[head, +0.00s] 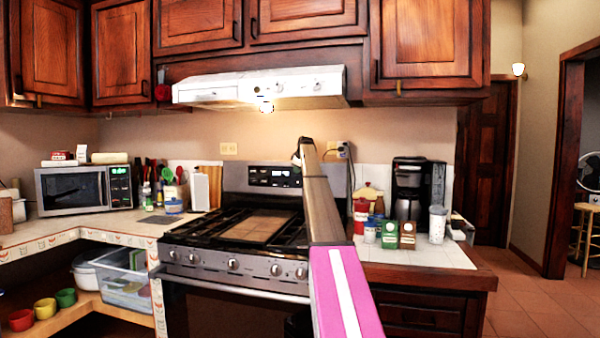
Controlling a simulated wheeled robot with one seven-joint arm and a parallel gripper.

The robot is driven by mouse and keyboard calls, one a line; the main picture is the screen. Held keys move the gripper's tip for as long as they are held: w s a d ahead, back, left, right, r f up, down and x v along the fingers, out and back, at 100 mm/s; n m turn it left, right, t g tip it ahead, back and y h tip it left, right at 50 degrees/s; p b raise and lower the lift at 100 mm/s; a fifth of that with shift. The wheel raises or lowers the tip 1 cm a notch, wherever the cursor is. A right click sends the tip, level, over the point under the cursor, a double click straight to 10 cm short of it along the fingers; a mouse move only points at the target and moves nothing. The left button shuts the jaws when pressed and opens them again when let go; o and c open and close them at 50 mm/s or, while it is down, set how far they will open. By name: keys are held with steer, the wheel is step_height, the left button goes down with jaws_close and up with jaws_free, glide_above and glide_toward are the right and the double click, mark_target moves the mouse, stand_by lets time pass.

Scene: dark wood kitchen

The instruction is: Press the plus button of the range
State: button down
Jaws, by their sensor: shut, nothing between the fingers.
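The range (235,235) stands in the middle of the head view, with a griddle plate over its burner grates. Its silver back panel (240,178) carries a dark control panel (272,177) with lit digits and small marks. The plus button is too small to make out. My arm reaches up from the bottom across the range's right side. My gripper (300,152), small and dark at its far end, is shut and empty. It appears just right of the control panel, level with the panel's top or above. I cannot tell whether it touches the range.
A white hood (262,88) hangs above the range. The right counter holds a coffee maker (409,180), a white tumbler (437,224), a red canister (361,215) and small boxes. A microwave (84,188) and utensils stand on the left.

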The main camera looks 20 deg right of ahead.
steer(key=v, duration=0.9)
steer(key=shift+a, duration=0.1)
